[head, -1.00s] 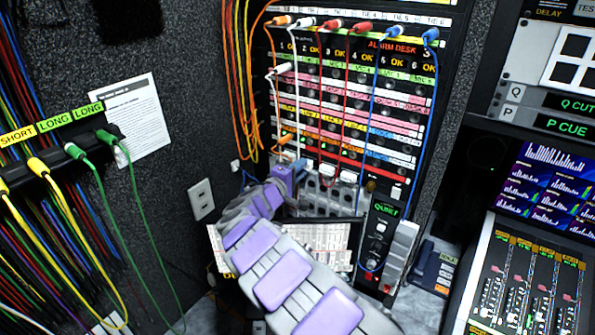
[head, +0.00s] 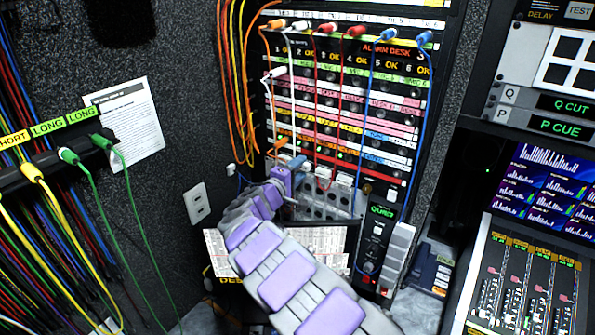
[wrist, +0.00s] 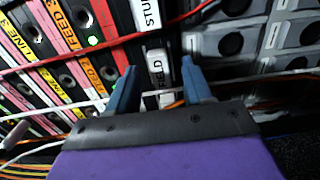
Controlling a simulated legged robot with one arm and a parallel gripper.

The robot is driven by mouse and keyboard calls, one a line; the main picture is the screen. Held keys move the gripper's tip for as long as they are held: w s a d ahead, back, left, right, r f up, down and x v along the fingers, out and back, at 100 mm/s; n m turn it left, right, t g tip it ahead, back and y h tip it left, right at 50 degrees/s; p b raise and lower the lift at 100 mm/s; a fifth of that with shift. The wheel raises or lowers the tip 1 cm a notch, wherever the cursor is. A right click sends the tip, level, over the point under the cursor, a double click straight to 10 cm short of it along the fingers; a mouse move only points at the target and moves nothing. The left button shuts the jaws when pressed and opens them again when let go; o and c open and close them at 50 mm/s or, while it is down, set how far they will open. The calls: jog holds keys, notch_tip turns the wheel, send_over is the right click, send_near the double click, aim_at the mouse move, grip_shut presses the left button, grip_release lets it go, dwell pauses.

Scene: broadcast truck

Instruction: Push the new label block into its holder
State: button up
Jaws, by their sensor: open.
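In the wrist view, my gripper (wrist: 160,72) is open, with one blue finger on each side of a small pale block (wrist: 158,62). The block carries dark letters, partly hidden by a cable and my gripper; it looks like the label block. It sits at the panel face, just below a white label strip reading "STU..." (wrist: 147,12). I cannot tell how deep it sits in its holder or whether a finger touches it. In the head view, my gripper (head: 293,162) is at the lower left of the labelled rack panel (head: 345,108); the block is not distinguishable there.
A red cable (wrist: 120,46) and white cables cross the panel close to my fingers. Grey sockets (wrist: 235,42) lie right of the block. Patch cables (head: 318,90) hang over the rack. A paper-covered shelf (head: 325,240) lies below, and a grey wall outlet (head: 197,203) is at left.

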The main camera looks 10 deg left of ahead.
jog(key=p+v, duration=0.1)
jog(key=v, duration=1.6)
jog(key=shift+a+p, duration=0.2)
jog(key=shift+p, duration=0.1)
jog(key=shift+d, duration=0.1)
